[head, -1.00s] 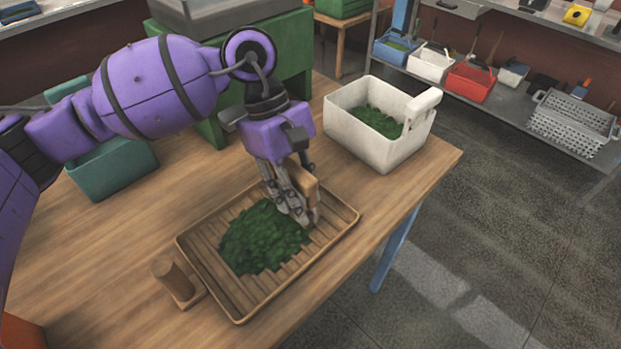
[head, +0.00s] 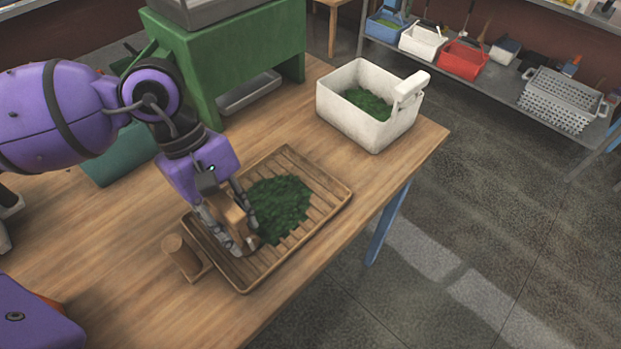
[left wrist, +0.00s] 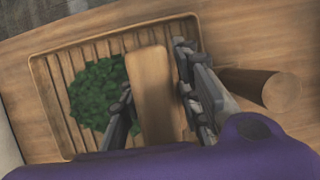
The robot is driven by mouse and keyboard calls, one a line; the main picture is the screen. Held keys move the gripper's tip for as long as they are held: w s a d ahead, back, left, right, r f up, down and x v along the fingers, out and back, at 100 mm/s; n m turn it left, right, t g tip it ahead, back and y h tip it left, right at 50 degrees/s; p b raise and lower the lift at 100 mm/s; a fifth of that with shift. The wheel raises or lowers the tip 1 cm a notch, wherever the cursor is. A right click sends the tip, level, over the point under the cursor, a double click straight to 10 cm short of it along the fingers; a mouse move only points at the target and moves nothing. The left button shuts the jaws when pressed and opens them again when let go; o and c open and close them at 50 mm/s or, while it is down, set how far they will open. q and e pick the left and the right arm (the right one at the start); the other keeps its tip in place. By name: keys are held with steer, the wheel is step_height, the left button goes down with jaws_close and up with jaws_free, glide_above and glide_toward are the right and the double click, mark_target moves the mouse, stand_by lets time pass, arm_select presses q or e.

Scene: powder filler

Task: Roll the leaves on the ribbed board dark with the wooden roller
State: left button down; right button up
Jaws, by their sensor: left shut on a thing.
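The ribbed board (head: 328,193) is a shallow wooden tray with slats on the table. A pile of dark green leaves (head: 280,205) lies on its middle; the pile also shows in the wrist view (left wrist: 97,95). My left gripper (head: 240,245) is over the board's left end, beside the leaves. It is shut on a light wooden piece, which I take as the wooden roller (head: 236,212); in the wrist view it stands between the fingers (left wrist: 150,95). Its lower end is hidden by the fingers, so I cannot tell if it touches the slats. My right gripper is not in view.
A wooden peg on a small base (head: 182,258) stands just outside the board's left end. A white bin (head: 372,129) with green leaves is behind the board, right. A green machine (head: 230,60) and a teal bin (head: 122,160) stand farther back. The table's right edge is close to the board.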

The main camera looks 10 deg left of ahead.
mark_target(222, 212)
arm_select(q)
steer(key=shift+s+a, duration=0.5)
steer(key=shift+s, duration=0.15)
steer(key=r+p, duration=0.1)
steer(key=r, duration=0.3)
steer(key=shift+w+d+r+p, duration=0.15)
steer(key=shift+w+r+p, duration=0.05)
steer(key=shift+r+p, duration=0.2)
steer(key=shift+r, duration=0.85)
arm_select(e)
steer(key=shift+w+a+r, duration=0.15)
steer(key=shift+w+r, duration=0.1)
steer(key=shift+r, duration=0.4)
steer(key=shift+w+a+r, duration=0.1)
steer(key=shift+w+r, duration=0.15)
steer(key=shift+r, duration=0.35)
